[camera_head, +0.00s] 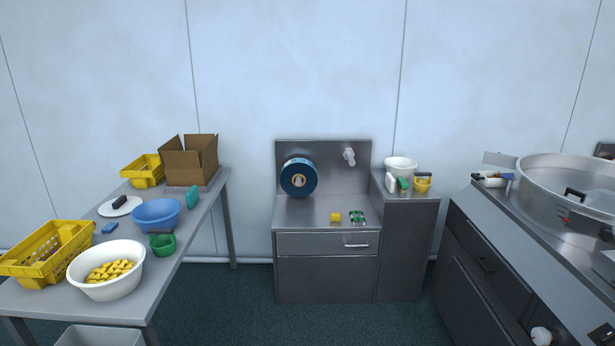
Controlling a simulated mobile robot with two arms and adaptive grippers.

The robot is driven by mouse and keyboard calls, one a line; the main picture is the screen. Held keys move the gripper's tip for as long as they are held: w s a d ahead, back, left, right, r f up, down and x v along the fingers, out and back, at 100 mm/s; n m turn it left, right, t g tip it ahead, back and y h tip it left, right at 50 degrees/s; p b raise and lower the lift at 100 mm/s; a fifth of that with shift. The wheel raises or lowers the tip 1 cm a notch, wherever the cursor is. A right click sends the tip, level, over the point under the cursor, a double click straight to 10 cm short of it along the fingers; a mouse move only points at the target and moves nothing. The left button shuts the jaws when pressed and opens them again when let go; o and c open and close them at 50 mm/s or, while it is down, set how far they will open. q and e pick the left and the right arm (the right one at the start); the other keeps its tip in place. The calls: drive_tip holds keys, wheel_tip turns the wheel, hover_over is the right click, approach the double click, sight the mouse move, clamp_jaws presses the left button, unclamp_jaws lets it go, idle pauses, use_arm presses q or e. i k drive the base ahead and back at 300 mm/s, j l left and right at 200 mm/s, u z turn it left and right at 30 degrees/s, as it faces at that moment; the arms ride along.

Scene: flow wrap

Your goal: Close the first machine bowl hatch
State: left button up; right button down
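A large round metal machine bowl (540,185) sits on the grey machine at the right, cut off by the picture's right edge. A black handle (574,194) shows on its inner wall. A small red part (567,217) is on the outer side of the rim, near the front. I cannot tell which part is the hatch, or whether it is open or shut. Neither of my grippers is in view.
A table (180,235) at the left holds yellow crates (48,254), bowls and a cardboard box (188,158). A metal cabinet (325,275) with a blue roll (298,177) stands in the middle. The dark floor (250,310) is clear between them.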

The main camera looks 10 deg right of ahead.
sight(497, 159)
drive_tip(key=i+z, duration=0.25)
drive_tip(key=i, duration=0.6)
drive_tip(key=i+j+z, duration=0.25)
drive_tip(key=i, duration=0.55)
drive_tip(key=i+l+z, duration=0.1)
drive_tip(key=i+z, duration=0.3)
drive_tip(key=i, duration=0.45)
drive_tip(key=i+j+z, duration=0.2)
drive_tip(key=i+z, duration=0.25)
drive_tip(key=i, duration=0.4)
